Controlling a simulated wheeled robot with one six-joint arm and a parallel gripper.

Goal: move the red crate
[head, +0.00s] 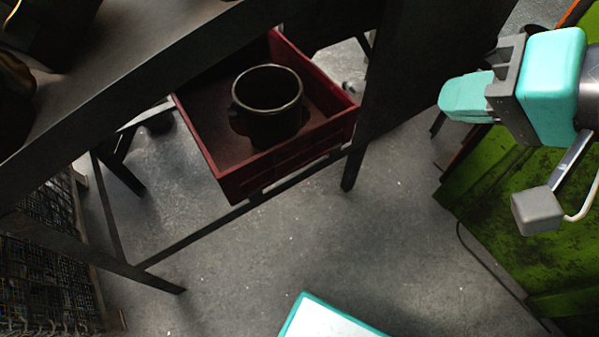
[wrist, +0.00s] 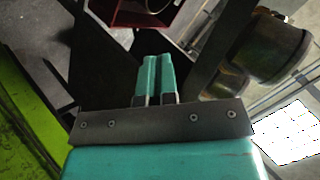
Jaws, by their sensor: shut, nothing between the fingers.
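The red crate (head: 240,183) sits under a dark metal table, resting on its lower frame bars in the head view. A dark round pot (head: 268,118) stands inside it. The table covers part of the crate's far left side. In the wrist view a corner of the crate (wrist: 128,14) shows at the top edge, cut off by the frame. My gripper (head: 441,97) is at the upper right of the head view, apart from the crate and to its right. Its two teal fingers (wrist: 154,60) lie together and hold nothing.
The dark table (head: 130,85) spans the upper left, with a table leg (head: 372,130) between the crate and my gripper. A green machine panel (head: 510,215) stands at the right. A wire mesh basket (head: 45,270) is at lower left.

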